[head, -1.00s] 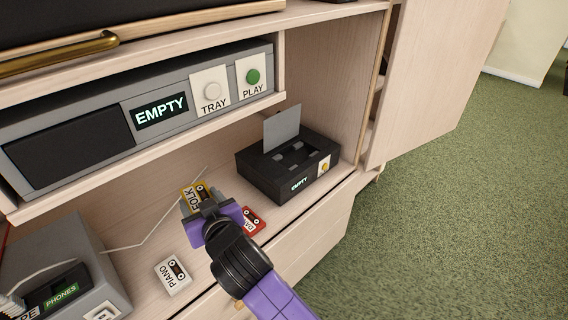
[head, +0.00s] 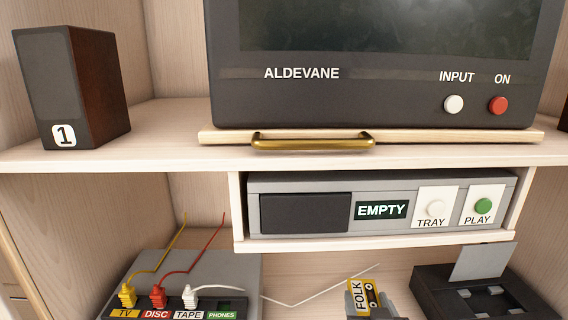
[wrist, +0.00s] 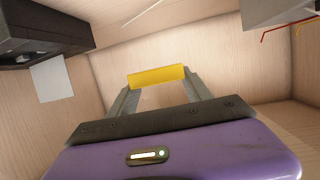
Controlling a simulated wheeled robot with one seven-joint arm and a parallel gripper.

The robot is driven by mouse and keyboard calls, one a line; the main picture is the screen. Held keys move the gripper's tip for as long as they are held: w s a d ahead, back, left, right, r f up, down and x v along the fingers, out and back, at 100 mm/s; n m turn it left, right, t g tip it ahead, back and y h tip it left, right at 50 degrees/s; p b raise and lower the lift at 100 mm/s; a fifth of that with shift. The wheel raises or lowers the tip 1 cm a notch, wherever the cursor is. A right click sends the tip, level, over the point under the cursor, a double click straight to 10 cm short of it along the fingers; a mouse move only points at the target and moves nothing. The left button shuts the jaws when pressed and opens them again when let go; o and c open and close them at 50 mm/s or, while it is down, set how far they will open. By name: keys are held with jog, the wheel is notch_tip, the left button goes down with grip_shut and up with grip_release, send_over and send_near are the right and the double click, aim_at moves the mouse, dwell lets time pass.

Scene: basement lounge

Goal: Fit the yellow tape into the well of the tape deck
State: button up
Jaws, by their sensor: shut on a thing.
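The yellow tape (head: 364,294), labelled FOLK, stands at the bottom edge of the head view. In the wrist view the yellow tape (wrist: 157,76) shows edge-on between my fingertips. My gripper (wrist: 158,84) is shut on it; in the head view only the tip of my gripper (head: 372,304) shows. The tape deck (head: 432,292) is the black box at the lower right, right of the tape and apart from it. Its grey lid (head: 482,262) stands up, and part of its open well shows. The deck (wrist: 38,40) and lid (wrist: 52,78) also show at the wrist view's upper left.
A grey player (head: 300,183) reading EMPTY is above, under the shelf with the television (head: 380,105) and brass handle (head: 312,142). A grey box with coloured plugs (head: 195,275) is at the lower left. A white cable (head: 320,290) trails from it towards the tape. A speaker (head: 75,90) stands upper left.

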jog(key=s+d+f+n+y, duration=0.1)
jog(key=s+f+y, duration=0.1)
jog(key=s+f, duration=1.15)
jog(key=r+p, duration=0.1)
jog(key=p, duration=0.3)
jog(key=s+r+p, duration=0.1)
jog(key=r+p, duration=0.1)
jog(key=p, duration=0.3)
jog(key=s+r+p, duration=0.1)
jog(key=r+p, duration=0.1)
jog(key=p, duration=0.3)
jog(key=shift+s+r, duration=0.1)
jog(key=shift+s, duration=0.1)
